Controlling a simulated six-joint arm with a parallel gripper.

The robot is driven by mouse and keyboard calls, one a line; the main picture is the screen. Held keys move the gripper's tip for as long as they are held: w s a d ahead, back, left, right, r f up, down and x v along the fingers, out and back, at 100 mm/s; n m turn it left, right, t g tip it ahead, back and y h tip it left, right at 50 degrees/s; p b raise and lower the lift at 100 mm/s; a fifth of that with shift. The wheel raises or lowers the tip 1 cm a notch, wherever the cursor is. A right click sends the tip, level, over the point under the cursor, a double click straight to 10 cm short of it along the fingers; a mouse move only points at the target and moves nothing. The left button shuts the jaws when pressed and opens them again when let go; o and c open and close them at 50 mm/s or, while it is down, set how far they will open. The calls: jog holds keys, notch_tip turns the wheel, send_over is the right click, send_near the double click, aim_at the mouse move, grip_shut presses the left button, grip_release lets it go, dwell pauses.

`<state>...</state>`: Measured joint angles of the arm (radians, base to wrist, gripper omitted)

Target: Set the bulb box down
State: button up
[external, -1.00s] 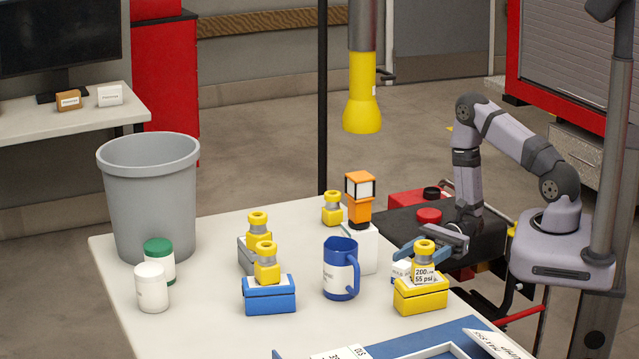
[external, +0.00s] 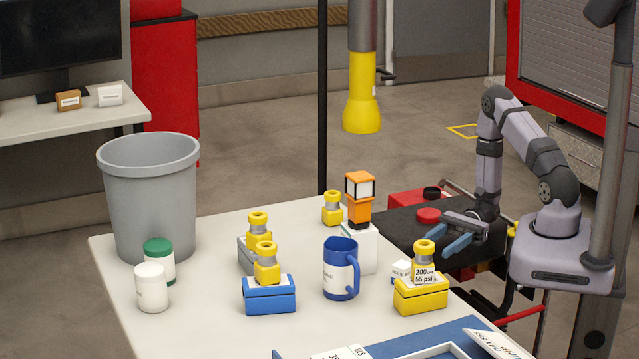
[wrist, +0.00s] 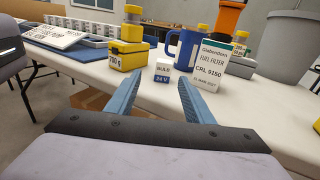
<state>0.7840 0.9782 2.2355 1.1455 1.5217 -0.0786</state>
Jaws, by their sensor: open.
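The bulb box (wrist: 163,72) is a small white carton with a dark blue "BULB 24 V" label. It stands upright on the near edge area of the white table, as seen in the wrist view. In the external view the bulb box (external: 400,271) is partly hidden behind the yellow block with the pressure tag. My gripper (wrist: 158,88) has its two blue fingers spread, with nothing between them. The box is beyond the fingertips, apart from them. In the external view my gripper (external: 456,240) is off the table's right edge, over the dark cart.
A yellow box (external: 420,296) with a yellow-capped fitting and a blue mug (external: 341,270) flank the bulb box. A grey bin (external: 150,195) stands at the far left.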

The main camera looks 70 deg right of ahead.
jog(key=s+a+f+n+g+h, duration=0.1)
jog(key=s+a+n+g+h, duration=0.1)
jog(key=s+n+g+h, duration=0.85)
jog(key=w+d+r+n+t+h, duration=0.2)
jog(key=w+d+n+t+h, duration=0.2)
jog(key=n, duration=0.7)
jog(key=shift+d+r+h, duration=0.25)
jog(key=shift+d+h, duration=0.65)
jog(key=shift+h, duration=0.25)
jog(key=shift+n+t, duration=0.25)
notch_tip(320, 180, up, 13)
jog(key=p, duration=1.3)
jog(key=shift+r, duration=0.2)
